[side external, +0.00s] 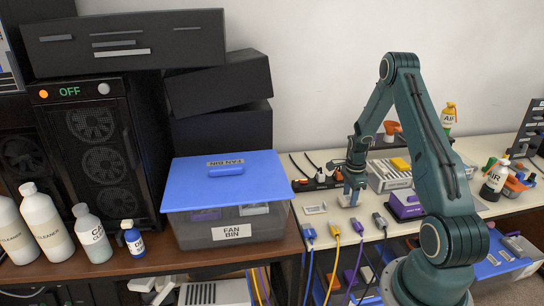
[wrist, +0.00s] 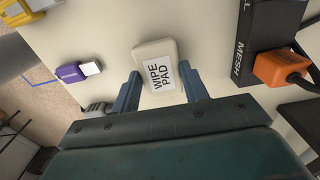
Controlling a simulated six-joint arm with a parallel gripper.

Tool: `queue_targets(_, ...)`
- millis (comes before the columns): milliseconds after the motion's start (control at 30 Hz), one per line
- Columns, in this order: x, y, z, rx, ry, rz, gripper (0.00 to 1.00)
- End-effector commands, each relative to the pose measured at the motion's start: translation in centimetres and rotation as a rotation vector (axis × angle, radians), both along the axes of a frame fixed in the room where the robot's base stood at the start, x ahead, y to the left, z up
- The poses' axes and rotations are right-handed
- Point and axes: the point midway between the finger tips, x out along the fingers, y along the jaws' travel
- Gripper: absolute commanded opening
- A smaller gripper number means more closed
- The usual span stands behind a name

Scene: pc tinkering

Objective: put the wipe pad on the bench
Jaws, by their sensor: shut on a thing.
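The wipe pad (wrist: 146,52) is a small cream block with a white label reading WIPE PAD. It lies between the two fingers of my gripper (wrist: 162,82) in the wrist view, label facing the camera. My gripper is shut on it. In the side view my gripper (side external: 351,192) points down low over the pale bench (side external: 345,229), near its left part. The pad is hard to make out there, and I cannot tell whether it touches the bench.
A black power strip (side external: 316,183) lies behind and left of my gripper. Cable plugs in blue, yellow, purple and grey line the front edge. A purple box (side external: 404,204) and a grey unit (side external: 388,178) stand to the right. The blue-lidded fan bin (side external: 226,226) stands left.

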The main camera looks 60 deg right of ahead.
Motion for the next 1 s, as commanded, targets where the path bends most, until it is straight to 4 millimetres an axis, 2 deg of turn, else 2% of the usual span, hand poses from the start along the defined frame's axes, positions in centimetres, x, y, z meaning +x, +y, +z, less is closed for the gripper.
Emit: queue_targets(1000, 0.01, -0.01, -0.76, -0.001, -0.001, 0.000, 0.12)
